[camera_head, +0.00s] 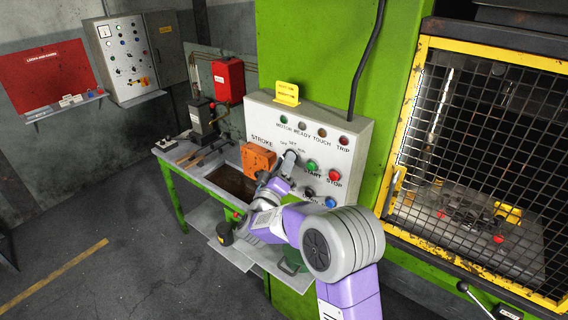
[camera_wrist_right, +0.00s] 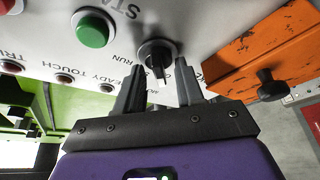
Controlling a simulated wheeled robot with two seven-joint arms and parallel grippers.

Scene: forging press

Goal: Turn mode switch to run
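The mode switch is a dark rotary knob (camera_wrist_right: 157,52) on the sloped light-grey control panel (camera_head: 335,128), with OFF, SET and RUN lettering around it. In the right wrist view my right gripper (camera_wrist_right: 159,78) is open, with one dark finger on each side of the knob's lower part. I cannot tell whether the fingers touch it. The knob's grip points down in that picture; RUN is left of it. My left gripper is not in view.
A green START button (camera_wrist_right: 92,30) and an orange box (camera_wrist_right: 262,55) flank the knob. The head view also shows a red STOP button (camera_head: 334,174), a blue button (camera_head: 331,202) and a yellow-framed mesh guard (camera_head: 408,110) to the right. A green-legged bench (camera_head: 172,200) stands left.

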